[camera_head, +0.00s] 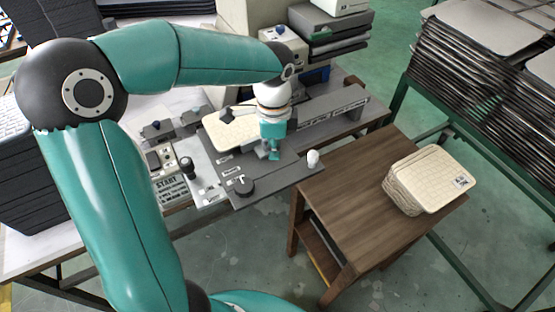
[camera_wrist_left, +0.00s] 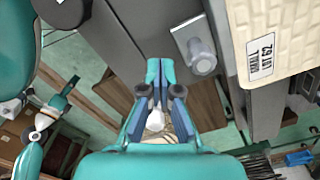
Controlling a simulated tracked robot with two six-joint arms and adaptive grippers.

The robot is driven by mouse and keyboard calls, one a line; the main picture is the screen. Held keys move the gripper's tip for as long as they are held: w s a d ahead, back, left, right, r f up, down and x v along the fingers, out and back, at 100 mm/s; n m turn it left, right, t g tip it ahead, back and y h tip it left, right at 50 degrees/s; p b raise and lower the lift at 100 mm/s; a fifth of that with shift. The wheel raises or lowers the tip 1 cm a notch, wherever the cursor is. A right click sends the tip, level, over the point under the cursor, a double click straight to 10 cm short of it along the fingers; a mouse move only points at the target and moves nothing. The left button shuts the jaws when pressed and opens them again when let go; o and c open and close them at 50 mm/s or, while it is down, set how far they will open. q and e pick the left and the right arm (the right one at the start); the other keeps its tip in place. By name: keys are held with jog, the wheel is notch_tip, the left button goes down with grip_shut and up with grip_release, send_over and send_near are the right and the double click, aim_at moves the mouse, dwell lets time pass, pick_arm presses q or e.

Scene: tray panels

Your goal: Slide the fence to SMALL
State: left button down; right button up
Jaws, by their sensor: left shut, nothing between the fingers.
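My left gripper (camera_head: 272,152) is shut and empty above the grey plate (camera_head: 250,201) of the work station. A long grey bar with lettering (camera_head: 345,101), which looks like the fence, runs along the plate's back right side. A white-topped knob (camera_head: 313,158) stands at the plate's right corner, apart from the gripper. In the left wrist view the fingers (camera_wrist_left: 160,92) point past a pale knob (camera_wrist_left: 201,56) on a metal plate. A white knob (camera_wrist_left: 155,120) shows behind the fingers. A cream panel (camera_head: 222,133) lies on the station; its label (camera_wrist_left: 262,56) reads SMALL. Fence markings are too small to read.
A brown wooden table (camera_head: 340,190) at the right bears a cream woven stack (camera_head: 425,180). Dark trays fill a green rack (camera_head: 480,75). What looks like my right arm (camera_wrist_left: 40,122) shows at left.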

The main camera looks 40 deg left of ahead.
pick_arm(q)
notch_tip(320, 180, up, 6)
jog(key=p, duration=0.4)
dwell(0.5)
